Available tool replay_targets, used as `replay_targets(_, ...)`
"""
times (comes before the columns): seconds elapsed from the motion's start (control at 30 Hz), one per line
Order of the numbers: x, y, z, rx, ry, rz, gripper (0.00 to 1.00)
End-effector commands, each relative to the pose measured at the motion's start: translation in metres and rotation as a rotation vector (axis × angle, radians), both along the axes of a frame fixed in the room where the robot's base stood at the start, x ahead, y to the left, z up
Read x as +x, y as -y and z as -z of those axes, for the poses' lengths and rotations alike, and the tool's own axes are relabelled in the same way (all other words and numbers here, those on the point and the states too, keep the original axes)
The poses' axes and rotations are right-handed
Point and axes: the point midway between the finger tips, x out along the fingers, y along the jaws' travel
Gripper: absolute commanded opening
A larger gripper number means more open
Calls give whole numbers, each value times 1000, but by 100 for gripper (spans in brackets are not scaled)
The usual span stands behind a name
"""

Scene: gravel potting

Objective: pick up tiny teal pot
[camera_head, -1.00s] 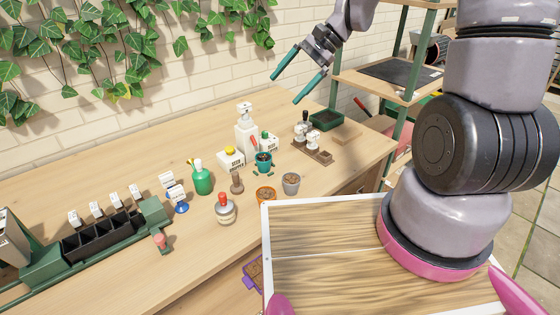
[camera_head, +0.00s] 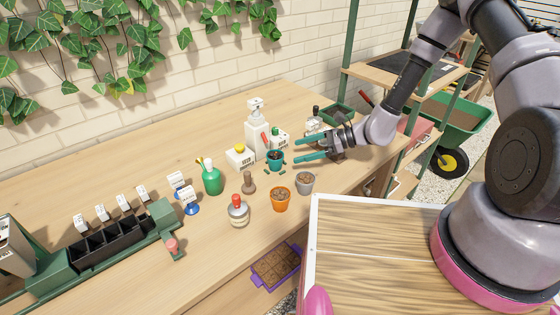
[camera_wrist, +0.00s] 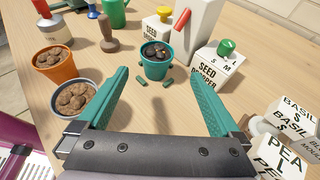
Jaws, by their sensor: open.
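The tiny teal pot (camera_head: 275,160) stands upright on the wooden bench and holds dark gravel. In the wrist view the teal pot (camera_wrist: 156,62) is ahead of my gripper, roughly centred between the two fingers. In the wrist view the fingers of my gripper (camera_wrist: 158,85) are spread wide and empty, with a gap to the pot.
An orange pot (camera_head: 280,200) and a grey pot (camera_head: 305,184) stand in front of the teal pot. Label blocks (camera_wrist: 285,150) sit near my right finger.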

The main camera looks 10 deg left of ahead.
Motion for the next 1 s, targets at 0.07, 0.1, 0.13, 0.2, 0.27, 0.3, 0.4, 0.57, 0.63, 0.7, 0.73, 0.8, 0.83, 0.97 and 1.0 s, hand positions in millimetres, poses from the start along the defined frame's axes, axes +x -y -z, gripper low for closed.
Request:
replay_targets(0.07, -2, -14, 5, 0, 0, -4, 100)
replay_targets(0.1, -2, -19, 8, -1, 1, -4, 100)
replay_targets(0.13, -2, -23, 9, -1, 1, -4, 100)
replay_targets(0.2, -3, -31, 12, 0, 1, -4, 100)
replay_targets(0.27, -3, -35, 14, -1, 2, -3, 100)
replay_targets(0.3, -3, -37, 14, -1, 2, -3, 100)
replay_targets(0.4, -5, -45, 16, -1, 1, -4, 100)
replay_targets(0.57, -11, -69, 21, -1, 1, -5, 100)
replay_targets(0.63, -11, -78, 25, -1, 3, -4, 100)
replay_targets(0.7, -11, -84, 27, -1, 2, -3, 100)
replay_targets(0.73, -11, -85, 28, -1, 2, -2, 100)
replay_targets(0.8, -10, -87, 29, -1, 2, -2, 100)
replay_targets(0.83, -10, -88, 29, -1, 2, -2, 100)
replay_targets(0.97, -10, -87, 29, -1, 3, -2, 100)
replay_targets(1.0, -10, -87, 29, -1, 3, -2, 96)
